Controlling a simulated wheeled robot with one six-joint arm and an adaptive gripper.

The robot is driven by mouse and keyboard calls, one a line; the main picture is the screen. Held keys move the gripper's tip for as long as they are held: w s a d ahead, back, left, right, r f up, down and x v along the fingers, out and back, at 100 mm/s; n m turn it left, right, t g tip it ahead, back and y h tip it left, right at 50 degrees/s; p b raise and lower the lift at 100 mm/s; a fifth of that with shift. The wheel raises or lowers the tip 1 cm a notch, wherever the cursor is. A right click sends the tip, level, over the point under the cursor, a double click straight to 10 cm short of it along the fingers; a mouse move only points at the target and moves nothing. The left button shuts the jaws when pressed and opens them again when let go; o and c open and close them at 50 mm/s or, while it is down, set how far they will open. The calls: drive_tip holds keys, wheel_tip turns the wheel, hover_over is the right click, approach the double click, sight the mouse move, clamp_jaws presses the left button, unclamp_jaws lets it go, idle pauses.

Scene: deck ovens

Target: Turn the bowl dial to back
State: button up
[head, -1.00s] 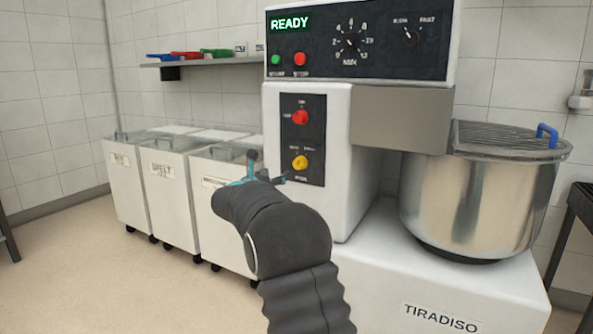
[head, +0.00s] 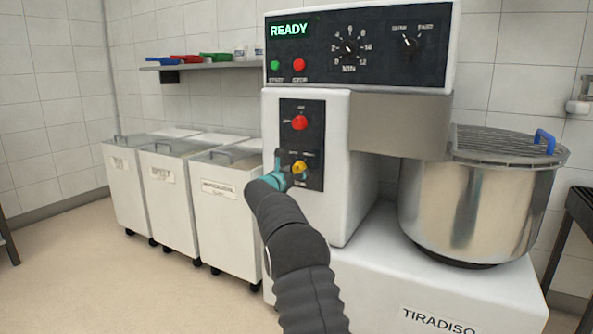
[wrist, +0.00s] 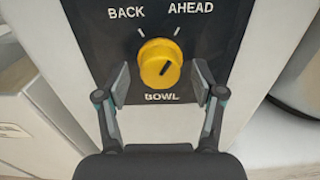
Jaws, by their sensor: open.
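The yellow bowl dial (wrist: 160,64) sits on a black panel under the labels BACK, at upper left, and AHEAD, at upper right. Its dark pointer line tilts up and right, toward AHEAD. My gripper (wrist: 160,83) is open, with one finger on each side of the dial's lower part. Gaps show between both fingers and the dial, so it is not gripped. In the head view my gripper (head: 287,172) is at the dial (head: 300,167), which it partly covers.
A red knob (head: 299,122) is just above the dial on the same panel. The mixer's steel bowl (head: 470,210) with a grid lid stands to the right. White wheeled bins (head: 226,205) stand close on the left. The floor at left is clear.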

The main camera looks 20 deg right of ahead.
drive_tip(key=shift+w+d, duration=0.25)
drive_tip(key=shift+d, duration=0.1)
drive_tip(key=c, duration=1.1)
drive_tip(key=shift+c, duration=0.2)
drive_tip(key=shift+r+n+p, duration=0.1)
drive_tip(key=shift+n+p, duration=0.2)
drive_tip(key=shift+n, duration=0.1)
drive_tip(key=n+p, duration=0.3)
drive_tip(key=n, duration=0.2)
drive_tip(key=shift+r+n, duration=0.1)
drive_tip(key=shift+n, duration=0.2)
drive_tip(key=n+p, duration=0.3)
drive_tip(key=n, duration=0.2)
drive_tip(key=shift+p, duration=0.3)
drive_tip(key=shift+n, duration=0.4)
